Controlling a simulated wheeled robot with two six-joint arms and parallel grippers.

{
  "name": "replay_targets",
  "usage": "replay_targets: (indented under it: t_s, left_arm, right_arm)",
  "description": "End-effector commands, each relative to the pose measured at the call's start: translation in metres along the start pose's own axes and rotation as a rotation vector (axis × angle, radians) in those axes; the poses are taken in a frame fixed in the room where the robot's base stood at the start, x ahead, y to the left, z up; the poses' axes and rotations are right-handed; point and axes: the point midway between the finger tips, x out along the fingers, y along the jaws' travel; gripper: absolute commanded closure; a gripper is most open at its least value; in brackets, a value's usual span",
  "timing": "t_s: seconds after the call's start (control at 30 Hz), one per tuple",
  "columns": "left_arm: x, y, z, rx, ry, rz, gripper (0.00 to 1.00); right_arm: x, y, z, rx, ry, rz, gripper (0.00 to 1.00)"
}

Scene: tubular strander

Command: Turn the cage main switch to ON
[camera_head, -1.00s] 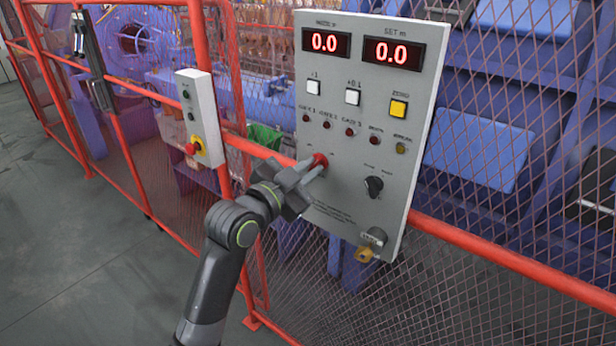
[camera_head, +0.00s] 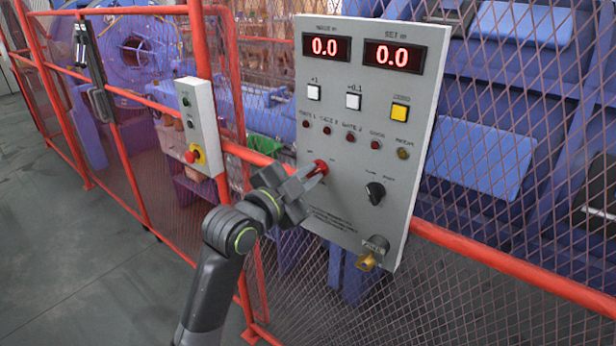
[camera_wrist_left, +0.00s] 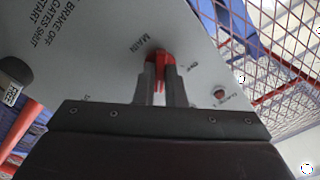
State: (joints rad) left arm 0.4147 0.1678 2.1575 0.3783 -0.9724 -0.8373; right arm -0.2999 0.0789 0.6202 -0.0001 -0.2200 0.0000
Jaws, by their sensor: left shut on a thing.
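The cage main switch is a red rotary knob (camera_head: 320,167) on the left side of the grey control panel (camera_head: 345,225). My left gripper (camera_head: 312,174) is at the panel face and shut on this knob. In the left wrist view the red knob (camera_wrist_left: 161,57) sits between the two dark fingers (camera_wrist_left: 161,85), beside the printed word MAIN. The fingers hide part of the knob and some of the marks around it, so I cannot read its position surely. My right gripper is not in view.
The panel also carries a black selector (camera_head: 375,193), a yellow button (camera_head: 400,112), white buttons and a key switch (camera_head: 372,254). A small box with a red stop button (camera_head: 193,156) hangs to the left. Red rails (camera_head: 500,268) and mesh stand around the panel.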

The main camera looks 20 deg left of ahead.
Motion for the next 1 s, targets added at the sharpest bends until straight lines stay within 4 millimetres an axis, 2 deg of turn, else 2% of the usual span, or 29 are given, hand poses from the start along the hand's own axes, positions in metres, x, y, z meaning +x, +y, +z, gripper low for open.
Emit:
replay_targets:
  t_s: [0.07, 0.1, 0.27, 0.53, 0.67, 0.77, 1.0]
  left_arm:
    - [0.000, 0.000, 0.001, 0.002, -0.002, 0.001, 1.00]
    - [0.000, 0.000, 0.001, 0.002, -0.002, 0.001, 0.87]
    - [0.000, 0.000, 0.001, 0.001, -0.002, 0.000, 0.68]
    - [-0.001, 0.000, 0.000, 0.001, -0.001, 0.000, 0.68]
    - [-0.007, 0.000, 0.001, 0.002, -0.001, -0.001, 0.68]
    - [-0.020, 0.000, 0.002, 0.003, -0.001, -0.002, 0.68]
    - [-0.068, 0.001, 0.002, 0.007, -0.002, -0.001, 0.68]
  right_arm:
    - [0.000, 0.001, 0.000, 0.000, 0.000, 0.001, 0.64]
    - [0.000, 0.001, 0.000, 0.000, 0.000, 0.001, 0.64]
    - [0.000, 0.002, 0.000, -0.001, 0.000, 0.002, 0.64]
    - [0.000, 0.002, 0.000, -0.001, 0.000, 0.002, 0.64]
    - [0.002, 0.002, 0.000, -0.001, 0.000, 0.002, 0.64]
    - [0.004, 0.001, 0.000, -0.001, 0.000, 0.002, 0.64]
    - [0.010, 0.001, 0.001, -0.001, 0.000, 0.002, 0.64]
